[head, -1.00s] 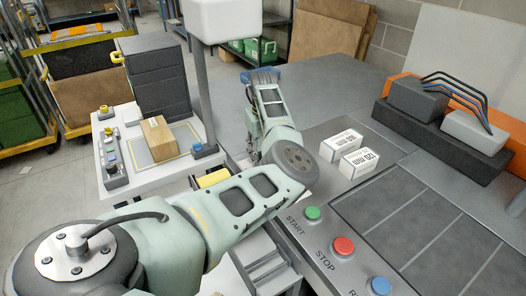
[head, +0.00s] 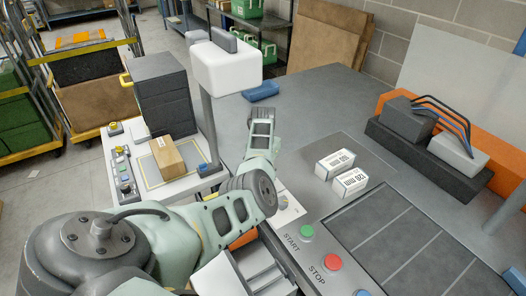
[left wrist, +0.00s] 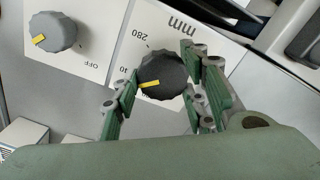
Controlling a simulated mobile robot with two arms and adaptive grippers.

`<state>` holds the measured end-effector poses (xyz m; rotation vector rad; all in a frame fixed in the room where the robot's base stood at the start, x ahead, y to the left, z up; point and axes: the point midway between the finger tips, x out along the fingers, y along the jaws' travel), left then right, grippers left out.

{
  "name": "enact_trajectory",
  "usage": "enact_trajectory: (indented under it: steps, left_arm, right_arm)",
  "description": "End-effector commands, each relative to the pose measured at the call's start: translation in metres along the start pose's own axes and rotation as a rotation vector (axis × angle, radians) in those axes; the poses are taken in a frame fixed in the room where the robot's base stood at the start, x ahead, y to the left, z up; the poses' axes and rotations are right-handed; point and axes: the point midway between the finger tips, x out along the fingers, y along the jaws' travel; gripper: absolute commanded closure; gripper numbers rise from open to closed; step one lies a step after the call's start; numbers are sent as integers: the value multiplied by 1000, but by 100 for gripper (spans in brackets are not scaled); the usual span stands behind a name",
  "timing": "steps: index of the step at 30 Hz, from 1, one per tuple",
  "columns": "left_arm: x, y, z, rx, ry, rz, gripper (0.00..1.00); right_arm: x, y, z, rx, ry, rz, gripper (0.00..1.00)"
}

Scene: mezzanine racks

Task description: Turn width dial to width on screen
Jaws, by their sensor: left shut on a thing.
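The width dial (left wrist: 165,72) is a dark ribbed knob with a yellow pointer, in the middle of the left wrist view. It sits on a white plate (left wrist: 108,38) printed "mm" and "280"; another number beside the dial is partly covered. The pointer faces left and slightly down in that picture. My left gripper (left wrist: 160,84) is shut on the dial, green pads on both sides. In the head view my left arm hides the dial and the fingers. A white display housing (head: 228,66) stands on a post; I see no readable width on it. My right gripper is not in view.
A grey knob (left wrist: 52,32) marked "OFF" sits beside the width dial. Green (head: 306,232) and red (head: 332,262) buttons line the machine front. Two white labelled boxes (head: 334,164) (head: 350,182) lie on the grey table. A cardboard box (head: 174,154) sits on the left bench.

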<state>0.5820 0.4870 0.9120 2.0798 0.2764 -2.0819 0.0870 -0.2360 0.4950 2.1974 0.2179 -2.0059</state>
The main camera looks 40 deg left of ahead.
Motion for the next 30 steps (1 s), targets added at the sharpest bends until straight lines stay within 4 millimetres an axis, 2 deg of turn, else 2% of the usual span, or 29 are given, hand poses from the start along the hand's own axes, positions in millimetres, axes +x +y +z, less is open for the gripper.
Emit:
enact_trajectory:
  steps: [1, 9, 26, 27, 30]
  left_arm:
    - [-3, 3, 0, 29, -1, 4, 86]
    - [0, 4, 0, 130, 0, 7, 86]
    - [1, 5, 0, 157, 1, 10, 86]
    - [1, 5, 0, 157, 0, 10, 57]
    - [1, 4, 0, 156, 0, 9, 49]
  right_arm:
    - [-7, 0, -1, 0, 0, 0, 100]
    - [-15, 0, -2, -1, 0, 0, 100]
    - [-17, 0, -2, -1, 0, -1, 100]
    - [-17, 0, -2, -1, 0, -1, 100]
    - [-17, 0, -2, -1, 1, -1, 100]
